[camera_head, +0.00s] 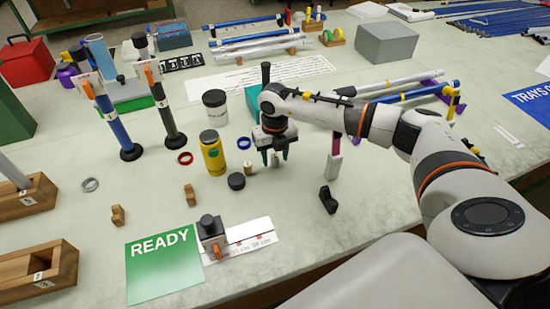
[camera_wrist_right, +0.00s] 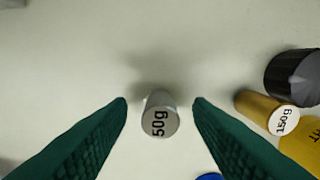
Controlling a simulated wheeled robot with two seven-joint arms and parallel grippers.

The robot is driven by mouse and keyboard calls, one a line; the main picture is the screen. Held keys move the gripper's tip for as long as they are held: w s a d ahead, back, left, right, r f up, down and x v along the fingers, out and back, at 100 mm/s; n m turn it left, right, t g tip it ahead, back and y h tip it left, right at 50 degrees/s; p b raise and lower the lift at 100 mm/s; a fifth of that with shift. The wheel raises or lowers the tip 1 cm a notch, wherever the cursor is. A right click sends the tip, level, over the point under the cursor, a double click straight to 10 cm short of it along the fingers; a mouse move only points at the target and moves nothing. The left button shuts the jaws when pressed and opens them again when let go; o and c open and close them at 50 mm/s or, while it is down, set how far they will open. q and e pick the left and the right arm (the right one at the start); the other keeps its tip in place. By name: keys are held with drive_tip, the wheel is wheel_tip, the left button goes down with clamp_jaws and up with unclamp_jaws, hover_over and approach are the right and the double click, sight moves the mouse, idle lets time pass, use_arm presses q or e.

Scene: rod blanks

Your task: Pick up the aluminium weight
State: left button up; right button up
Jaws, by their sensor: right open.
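The aluminium weight (camera_wrist_right: 160,118) is a small grey cylinder with "50g" on its top, standing upright in the right wrist view. My right gripper (camera_wrist_right: 160,101) is open, with one dark green fingertip on each side of the weight and a gap on both sides. In the head view my right gripper (camera_head: 276,158) points down at the table, and the weight is mostly hidden between its fingers. A brass weight (camera_wrist_right: 268,110) marked "150g" stands to the right in the wrist view; it also shows in the head view (camera_head: 248,168). My left gripper is not in view.
Close by are a yellow jar (camera_head: 212,155), a black cap (camera_head: 236,181), a blue ring (camera_head: 244,143) and a black block (camera_head: 328,200). A green READY mat (camera_head: 163,265) lies at the front. Two upright stands (camera_head: 170,120) are farther left.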

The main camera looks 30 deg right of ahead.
drive_tip(key=shift+f, duration=0.55)
clamp_jaws()
